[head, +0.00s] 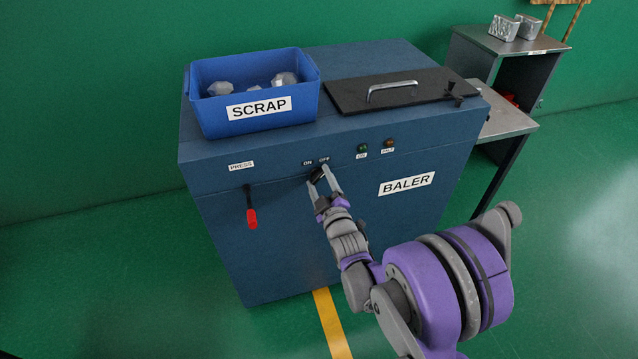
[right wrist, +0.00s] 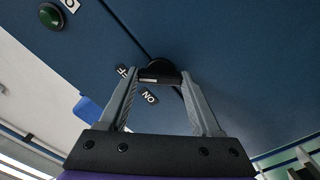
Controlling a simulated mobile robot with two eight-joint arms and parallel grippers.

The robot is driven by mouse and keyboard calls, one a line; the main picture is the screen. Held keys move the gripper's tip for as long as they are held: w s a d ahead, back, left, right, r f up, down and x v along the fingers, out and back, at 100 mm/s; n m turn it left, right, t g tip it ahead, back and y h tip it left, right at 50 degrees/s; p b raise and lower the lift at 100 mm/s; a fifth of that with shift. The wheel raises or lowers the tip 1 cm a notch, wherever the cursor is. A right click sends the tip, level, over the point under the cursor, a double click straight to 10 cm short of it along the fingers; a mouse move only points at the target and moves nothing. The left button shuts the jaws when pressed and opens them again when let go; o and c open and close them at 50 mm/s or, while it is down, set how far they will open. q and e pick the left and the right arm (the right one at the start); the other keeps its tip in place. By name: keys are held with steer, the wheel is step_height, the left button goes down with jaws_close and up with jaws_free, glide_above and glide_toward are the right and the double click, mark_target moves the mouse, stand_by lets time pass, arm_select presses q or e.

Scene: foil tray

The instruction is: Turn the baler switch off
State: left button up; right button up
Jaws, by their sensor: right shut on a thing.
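The baler (head: 285,225) is a dark blue cabinet with a "BALER" label on its front. Its switch (head: 318,174) is a small black knob below the "ON" and "OFF" labels (head: 316,162). My right gripper (head: 321,176) reaches up to it from the lower right, its fingers on either side. In the right wrist view the gripper is shut on the black switch (right wrist: 160,73), with "ON" and "OFF" labels beside it. I cannot tell for sure which label the knob points to. My left gripper is out of view.
A red-tipped press lever (head: 251,210) hangs left of the switch. A green lamp (head: 363,148) and an amber lamp (head: 388,144) sit to the right. On top are a blue scrap bin (head: 215,118) and a black lid (head: 345,97) with a handle. A grey bench (head: 505,122) stands at right.

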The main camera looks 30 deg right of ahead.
steer(key=shift+n+b, duration=0.45)
steer(key=shift+n, duration=1.05)
steer(key=o, duration=1.4)
steer(key=shift+s, duration=0.1)
steer(key=v, duration=1)
steer(key=shift+s, duration=0.3)
steer(key=shift+a, duration=0.1)
